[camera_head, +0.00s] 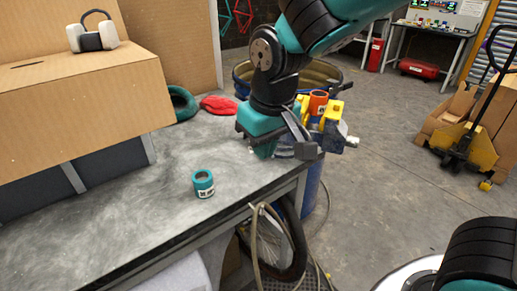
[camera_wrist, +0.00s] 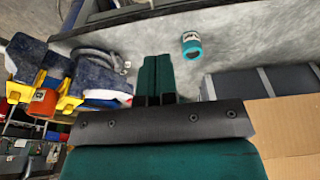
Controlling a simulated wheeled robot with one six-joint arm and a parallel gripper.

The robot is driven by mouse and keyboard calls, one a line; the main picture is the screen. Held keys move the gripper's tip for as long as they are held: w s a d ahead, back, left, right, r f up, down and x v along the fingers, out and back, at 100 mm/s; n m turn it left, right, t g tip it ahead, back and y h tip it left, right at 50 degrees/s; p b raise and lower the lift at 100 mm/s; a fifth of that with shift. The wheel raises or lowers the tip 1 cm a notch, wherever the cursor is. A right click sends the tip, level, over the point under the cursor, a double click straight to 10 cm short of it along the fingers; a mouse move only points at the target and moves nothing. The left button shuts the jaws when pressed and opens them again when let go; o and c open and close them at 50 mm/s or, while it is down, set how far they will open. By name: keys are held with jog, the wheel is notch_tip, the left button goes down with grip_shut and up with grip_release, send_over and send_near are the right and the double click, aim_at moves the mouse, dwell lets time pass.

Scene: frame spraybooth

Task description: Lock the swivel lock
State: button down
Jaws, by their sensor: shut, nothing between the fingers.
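A blue bench vise (camera_head: 349,141) with yellow jaw pads stands at the table's right corner, an orange cylinder (camera_head: 318,99) between its jaws. My arm hides much of its body and base. In the wrist view the vise (camera_wrist: 98,84) is at the left, and a grey rounded base part (camera_wrist: 95,58) with a small bright metal piece (camera_wrist: 125,67) shows beside it. That piece may be the swivel lock; I cannot tell surely. My gripper (camera_head: 264,153) points down over the table just left of the vise. Its teal fingers (camera_wrist: 158,60) are together and empty, apart from the metal piece.
A small teal can (camera_head: 203,187) stands on the grey tabletop (camera_head: 130,220), left of my gripper. A cardboard box (camera_head: 90,95) with ear-muff-like gear (camera_head: 92,40) fills the left. A red cloth (camera_head: 219,106) and a teal ring (camera_head: 183,103) lie at the back edge.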

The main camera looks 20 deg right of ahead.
jog(key=w+f+m+t+h, duration=0.1)
jog(key=w+f+m+h, duration=0.2)
jog(key=w, duration=0.4)
jog(key=w+f+m+t+h, duration=0.1)
jog(key=w+f+t+h, duration=0.15)
jog(key=w+f, duration=0.4)
jog(key=shift+g, duration=0.45)
jog(key=w+d+f, duration=0.2)
jog(key=w+f, duration=0.1)
jog(key=w+d+f, duration=0.1)
jog(key=f, duration=0.1)
jog(key=shift+w+d+f+p, duration=0.15)
jog(key=shift+w+f+p, duration=0.1)
jog(key=shift+w+p, duration=0.1)
jog(key=d, duration=0.1)
jog(key=d+f+p, duration=0.1)
jog(key=d, duration=0.1)
jog(key=shift+w+d, duration=0.1)
jog(key=shift+w, duration=0.1)
jog(key=shift+d+f, duration=0.25)
jog(key=shift+d, duration=0.2)
